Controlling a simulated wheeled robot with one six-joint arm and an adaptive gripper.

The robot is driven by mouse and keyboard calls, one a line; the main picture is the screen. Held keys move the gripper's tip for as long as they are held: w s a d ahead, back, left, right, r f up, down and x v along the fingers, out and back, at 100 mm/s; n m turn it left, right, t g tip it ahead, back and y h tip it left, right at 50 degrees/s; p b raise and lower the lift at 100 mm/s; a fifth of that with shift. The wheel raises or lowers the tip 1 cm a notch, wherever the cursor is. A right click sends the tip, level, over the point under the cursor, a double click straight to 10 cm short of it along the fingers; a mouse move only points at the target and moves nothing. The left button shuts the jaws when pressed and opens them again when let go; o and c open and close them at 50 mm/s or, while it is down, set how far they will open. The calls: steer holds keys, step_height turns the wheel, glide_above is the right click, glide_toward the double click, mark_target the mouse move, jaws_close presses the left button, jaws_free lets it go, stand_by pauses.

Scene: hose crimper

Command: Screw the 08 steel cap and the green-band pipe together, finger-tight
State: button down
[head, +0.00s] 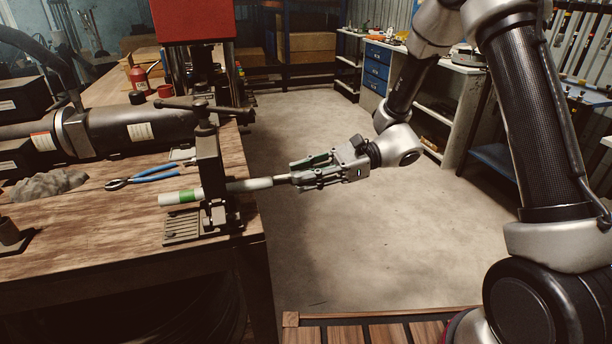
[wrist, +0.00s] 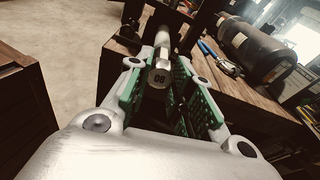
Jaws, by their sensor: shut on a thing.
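The green-band pipe (head: 250,184) is pale and lies level through the vise (head: 208,165) at the table's edge. Its green band is on the left side of the vise, and its right end sticks out past the edge. My gripper (head: 298,178) is shut on the 08 steel cap at that right end. In the wrist view the cap's face (wrist: 159,78), marked 08, sits between the green finger pads, with the pipe (wrist: 162,38) in line beyond it. I cannot tell how far the threads are engaged.
Blue-handled pliers (head: 150,176), a grey rag (head: 48,185) and a large dark cylinder (head: 140,128) are on the wooden table (head: 90,235). A red machine head (head: 193,20) stands behind the vise. The floor right of the table is clear.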

steer(key=c, duration=1.2)
jaws_free()
steer(key=shift+o, duration=0.2)
steer(key=v, duration=1.2)
steer(key=s+d+f+n+h, duration=0.4)
steer(key=s+d+n+h, duration=0.3)
steer(key=s+d+h, duration=0.4)
steer(key=s+d+r+n+t+h, duration=0.2)
steer(key=s+d+r+n+t, duration=0.1)
steer(key=d+r, duration=0.3)
steer(key=s+d+r+n+t+h, duration=0.2)
steer(key=s+d+r+n+t, duration=0.1)
steer(key=s+d+r+t, duration=0.2)
step_height(320, 180, up, 4)
steer(key=shift+d+r+n+h, duration=0.1)
steer(key=shift+d+n+h, duration=0.25)
steer(key=shift+d, duration=0.65)
